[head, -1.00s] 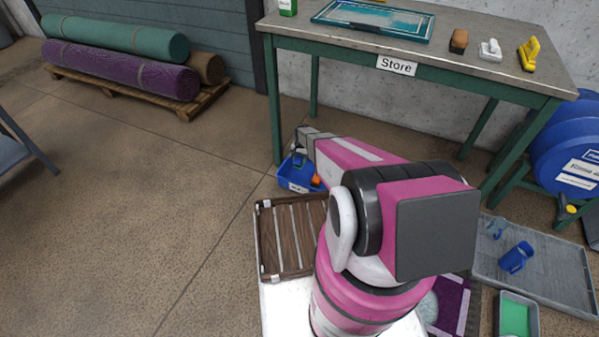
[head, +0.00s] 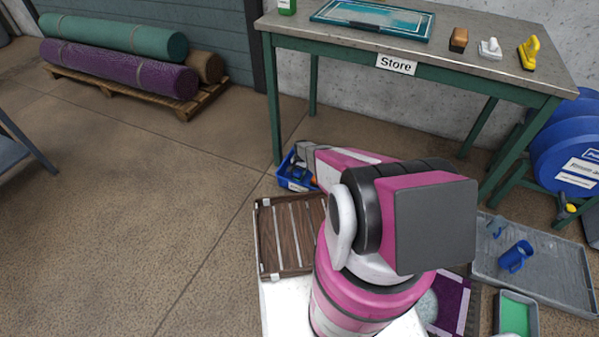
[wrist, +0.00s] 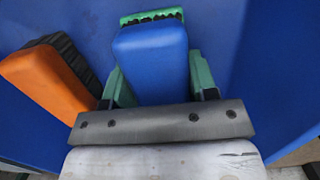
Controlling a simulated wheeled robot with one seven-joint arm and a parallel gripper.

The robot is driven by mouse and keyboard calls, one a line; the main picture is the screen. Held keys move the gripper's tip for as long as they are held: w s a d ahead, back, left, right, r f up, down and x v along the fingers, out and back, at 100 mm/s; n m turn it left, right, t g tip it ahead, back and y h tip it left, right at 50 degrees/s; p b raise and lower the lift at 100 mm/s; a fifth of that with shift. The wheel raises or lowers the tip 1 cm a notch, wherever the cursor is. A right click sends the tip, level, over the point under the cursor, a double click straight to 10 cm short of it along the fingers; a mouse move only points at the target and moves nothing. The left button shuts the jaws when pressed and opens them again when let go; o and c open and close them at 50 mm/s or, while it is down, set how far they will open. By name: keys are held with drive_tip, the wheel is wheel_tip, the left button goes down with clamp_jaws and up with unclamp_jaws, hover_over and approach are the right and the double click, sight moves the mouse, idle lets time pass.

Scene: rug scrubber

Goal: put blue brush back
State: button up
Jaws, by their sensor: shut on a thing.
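The blue brush (wrist: 152,60) is between the green fingers of my gripper (wrist: 152,80) in the wrist view, with dark bristles at its far end. My gripper is shut on it. In the head view my arm reaches to the blue bin (head: 295,180) on the floor by the table's left leg, and the fingertips are hidden there. The wrist view shows blue bin surfaces all around the brush. Whether the brush touches the bin floor I cannot tell.
An orange brush (wrist: 45,82) with dark bristles lies left of my gripper in the bin. The table labelled Store (head: 480,60) stands behind, with a brown brush (head: 459,39), a white brush (head: 490,48) and a yellow brush (head: 529,52) on top. A grey tray (head: 555,275) lies at right.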

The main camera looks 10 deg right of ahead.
drive_tip(key=shift+f, duration=0.15)
drive_tip(key=o, duration=1.4)
drive_tip(key=shift+o, duration=0.2)
drive_tip(key=r, duration=0.8)
drive_tip(key=w+r, duration=0.1)
drive_tip(key=r, duration=0.3)
drive_tip(key=shift+d, duration=0.35)
wheel_tip(320, 180, up, 6)
hover_over(301, 171)
drive_tip(key=s+r+n, duration=0.3)
drive_tip(key=s+r, duration=1.1)
drive_tip(key=r, duration=0.3)
drive_tip(key=s+r+n+t, duration=0.1)
drive_tip(key=s+r+n, duration=0.2)
drive_tip(key=s+r, duration=1.1)
wheel_tip(301, 171, up, 4)
drive_tip(key=shift+r+n+h, duration=0.2)
drive_tip(key=shift+n+h, duration=0.2)
drive_tip(key=shift+a, duration=0.1)
